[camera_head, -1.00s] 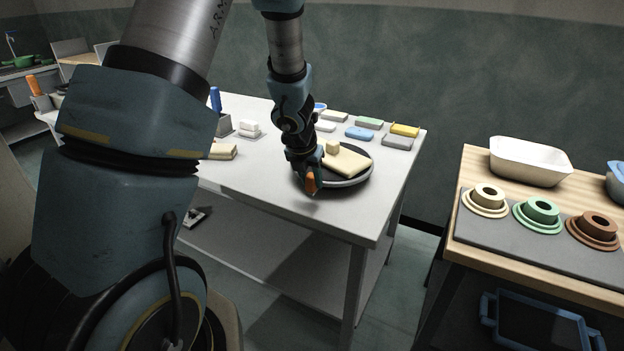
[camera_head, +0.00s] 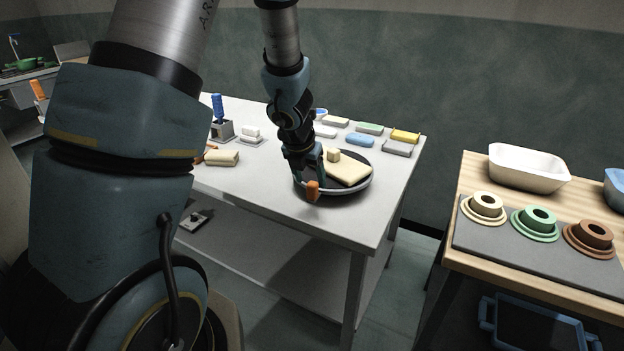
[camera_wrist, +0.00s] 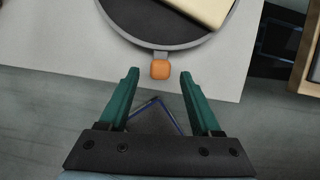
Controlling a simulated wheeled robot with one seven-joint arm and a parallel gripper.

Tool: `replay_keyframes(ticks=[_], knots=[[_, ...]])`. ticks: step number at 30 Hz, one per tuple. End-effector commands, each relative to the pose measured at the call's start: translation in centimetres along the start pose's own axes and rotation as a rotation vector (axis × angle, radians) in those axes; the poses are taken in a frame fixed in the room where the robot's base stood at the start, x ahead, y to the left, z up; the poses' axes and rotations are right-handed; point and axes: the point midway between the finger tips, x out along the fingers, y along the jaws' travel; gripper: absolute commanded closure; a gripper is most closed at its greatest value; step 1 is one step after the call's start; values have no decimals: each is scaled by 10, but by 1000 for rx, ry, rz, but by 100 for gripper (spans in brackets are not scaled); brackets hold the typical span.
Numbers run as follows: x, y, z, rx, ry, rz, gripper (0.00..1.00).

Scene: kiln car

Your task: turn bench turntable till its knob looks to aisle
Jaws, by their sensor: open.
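The bench turntable (camera_head: 360,184) is a dark disc with a grey rim on the white bench, near its right front corner. It also shows at the top of the wrist view (camera_wrist: 222,30). Its orange knob (camera_head: 313,191) sticks out from the rim toward the front edge of the bench. In the wrist view the knob (camera_wrist: 160,69) lies just beyond and between my fingertips. My gripper (camera_wrist: 160,76) is open, with its two green fingers apart on either side of the knob and a gap on both sides. A cream slab (camera_head: 347,172) with a small block (camera_head: 333,155) lies on the disc.
Sponge-like coloured blocks (camera_head: 360,139) lie behind the turntable on the bench (camera_head: 262,185). A cream block (camera_head: 222,158) and a blue-handled tool (camera_head: 217,108) are to the left. A wooden table (camera_head: 470,170) with ring-shaped pieces and a white basin (camera_head: 527,167) stands right, across a gap.

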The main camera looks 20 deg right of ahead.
Motion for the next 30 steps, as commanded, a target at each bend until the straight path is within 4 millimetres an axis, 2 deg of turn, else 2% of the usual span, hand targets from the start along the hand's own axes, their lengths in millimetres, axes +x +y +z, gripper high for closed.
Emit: replay_keyframes(ticks=[1, 3, 9, 14, 24, 27, 29, 30], knots=[[-18, 0, 3, 1, -1, -1, 35], [-32, -1, 3, 1, -1, -1, 35], [-58, 0, 2, 2, 0, -1, 35], [-65, 0, 0, 0, 0, -1, 35], [-65, 1, 0, -15, -1, 2, 35], [-71, 13, 1, -148, -17, 24, 35], [-78, 26, 0, -315, -36, 48, 35], [-84, 39, -2, -465, -52, 69, 35]])
